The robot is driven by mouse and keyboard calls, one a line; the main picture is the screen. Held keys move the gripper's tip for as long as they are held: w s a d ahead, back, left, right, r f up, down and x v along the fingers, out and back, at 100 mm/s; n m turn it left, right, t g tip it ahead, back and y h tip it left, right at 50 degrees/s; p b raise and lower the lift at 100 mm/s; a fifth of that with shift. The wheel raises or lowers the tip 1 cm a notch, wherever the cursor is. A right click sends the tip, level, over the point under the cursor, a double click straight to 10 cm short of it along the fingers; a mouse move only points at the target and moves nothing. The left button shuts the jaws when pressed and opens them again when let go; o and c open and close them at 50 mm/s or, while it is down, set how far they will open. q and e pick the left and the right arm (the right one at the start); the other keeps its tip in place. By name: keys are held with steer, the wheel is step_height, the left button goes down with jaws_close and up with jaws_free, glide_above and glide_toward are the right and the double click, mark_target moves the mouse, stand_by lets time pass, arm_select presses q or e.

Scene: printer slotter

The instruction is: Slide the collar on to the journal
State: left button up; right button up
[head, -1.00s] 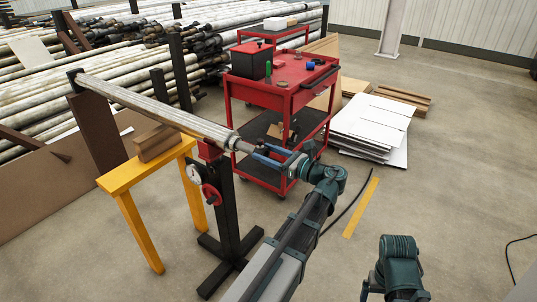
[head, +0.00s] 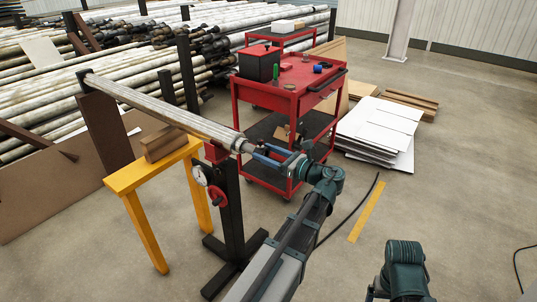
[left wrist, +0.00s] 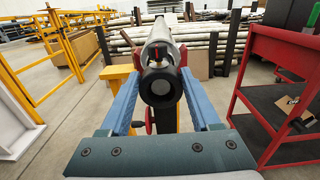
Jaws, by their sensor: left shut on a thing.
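The long pale metal shaft (head: 165,112) runs slanting across the left of the head view. Its near end, with the journal, faces my left gripper (head: 256,150). In the left wrist view the shaft (left wrist: 160,42) runs away behind a dark round collar (left wrist: 161,88). The blue fingers of my left gripper (left wrist: 160,104) stand on both sides of the collar and are shut on it. The collar is roughly in line with the shaft and at its end. I cannot tell how much of the journal is inside it. My right gripper is outside the views.
A black stand (head: 233,215) with a red top and dial supports the shaft near its end. A yellow trestle (head: 135,177) stands left of it. A red cart (head: 268,97) stands close behind my left gripper. The floor to the right is mostly open.

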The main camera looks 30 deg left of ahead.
mark_target(254, 148)
arm_select(q)
steer(key=shift+w+a, duration=0.2)
steer(key=shift+a, duration=2.4)
stand_by(0.5)
steer(key=o, duration=1.5)
steer(key=shift+o, duration=0.2)
steer(key=s+d, duration=0.1)
steer(key=d, duration=1.2)
steer(key=shift+d, duration=0.4)
steer(key=a, duration=0.9)
steer(key=w+a, duration=0.1)
steer(key=a, duration=0.3)
steer(key=shift+a, duration=0.4)
steer(key=shift+d, duration=0.15)
